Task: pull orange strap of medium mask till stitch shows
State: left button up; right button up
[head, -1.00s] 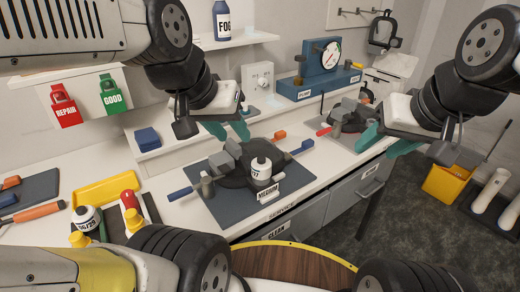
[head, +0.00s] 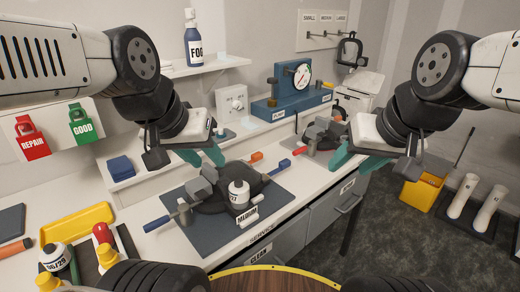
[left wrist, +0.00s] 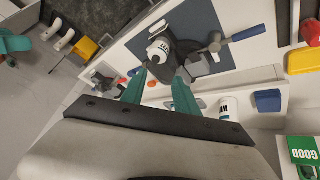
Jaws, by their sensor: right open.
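The medium mask (head: 212,195) is a dark mask on a dark blue mat (head: 212,238) with a MEDIUM label. Another blue-handled end (head: 157,223) points left. My left gripper (head: 203,156) is open and empty, above and behind the mask, left of the orange end. Its two teal fingers stand apart in the left wrist view (left wrist: 160,92). My right gripper (head: 357,161) is open and empty, to the right of the mat. No stitch can be made out.
A second mask (head: 322,133) lies farther back near my right gripper. A gauge box (head: 292,90) and a shelf (head: 205,68) with a FOG bottle (head: 193,40) stand behind. A yellow tray (head: 77,225) and bottles are at the left. A yellow bin (head: 422,192) is on the floor.

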pick_arm(q)
jog(key=shift+o, duration=1.2)
jog(key=m+g+h, duration=0.1)
jog(key=m+g, duration=0.2)
jog(key=m, duration=0.5)
send_over(257, 154)
jog(key=s+a, duration=0.2)
notch_tip(257, 154, down, 14)
jog(key=x, duration=0.6)
jog(key=shift+f, duration=0.35)
grip_shut()
jog(key=shift+w, duration=0.1)
